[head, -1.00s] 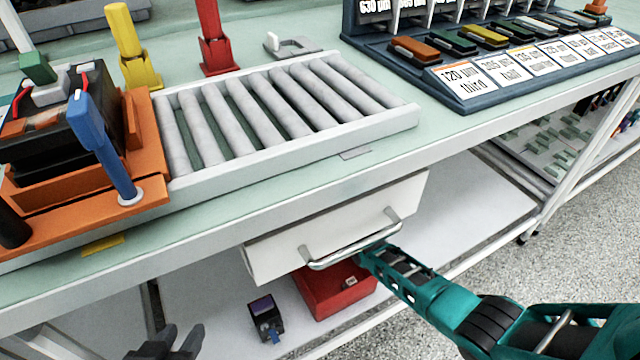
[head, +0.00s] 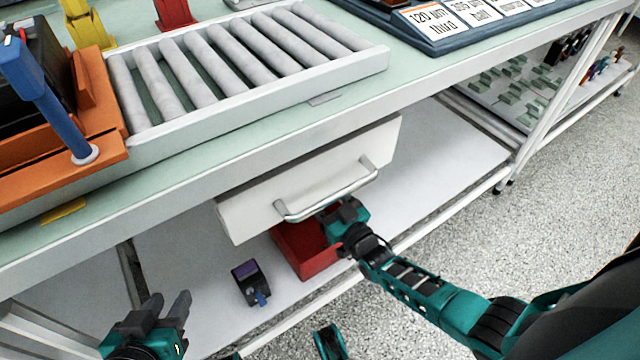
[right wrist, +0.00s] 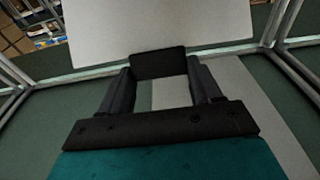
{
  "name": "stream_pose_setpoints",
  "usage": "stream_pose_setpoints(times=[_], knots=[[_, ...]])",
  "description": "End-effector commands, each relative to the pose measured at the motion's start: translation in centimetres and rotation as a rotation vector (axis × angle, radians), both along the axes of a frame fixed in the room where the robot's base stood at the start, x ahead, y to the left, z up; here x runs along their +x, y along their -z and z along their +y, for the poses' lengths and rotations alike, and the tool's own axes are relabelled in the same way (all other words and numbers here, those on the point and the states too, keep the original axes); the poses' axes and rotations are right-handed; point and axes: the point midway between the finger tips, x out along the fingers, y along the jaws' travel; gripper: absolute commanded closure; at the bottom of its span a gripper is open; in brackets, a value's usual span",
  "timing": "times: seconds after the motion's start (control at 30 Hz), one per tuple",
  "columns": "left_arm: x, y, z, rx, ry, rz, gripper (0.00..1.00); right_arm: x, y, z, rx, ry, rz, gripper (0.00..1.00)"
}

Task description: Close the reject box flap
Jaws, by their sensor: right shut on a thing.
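The red box (head: 305,250), which may be the reject box, stands on the lower shelf under a white drawer. No flap can be clearly made out on it. My right gripper (head: 332,214) is just below the drawer handle, above the red box's right side. In the right wrist view the right gripper (right wrist: 158,68) is shut on a dark flat piece (right wrist: 158,62) between its fingers. I cannot tell whether that piece belongs to the flap. My left gripper (head: 168,302) is open and empty at the lower left, apart from the red box.
The white drawer (head: 310,180) with its metal handle (head: 325,195) juts out close above my right gripper. A small black device (head: 250,283) stands left of the red box. The roller conveyor (head: 250,60) is on the bench top. The lower shelf (head: 450,140) is clear at right.

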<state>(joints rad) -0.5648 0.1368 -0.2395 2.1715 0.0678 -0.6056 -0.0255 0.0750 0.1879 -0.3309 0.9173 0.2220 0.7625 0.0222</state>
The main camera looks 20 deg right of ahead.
Motion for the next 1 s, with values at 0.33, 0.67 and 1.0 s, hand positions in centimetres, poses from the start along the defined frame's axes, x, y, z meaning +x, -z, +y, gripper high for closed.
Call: stream_pose_setpoints(times=[0.33, 0.67, 1.0], knots=[[0.00, 0.11, -0.02, -0.001, -0.001, 0.001, 0.61, -0.49, 1.09, 0.00, -0.004, 0.000, 0.027, 0.92], [-0.01, 0.10, 0.01, -0.001, -0.002, 0.001, 0.61, -0.32, 0.76, 0.01, -0.003, 0.000, 0.019, 0.14], [-0.08, 0.13, 0.04, -0.001, -0.002, 0.004, 0.61, -0.23, 0.53, -0.03, -0.001, 0.001, 0.012, 0.11]])
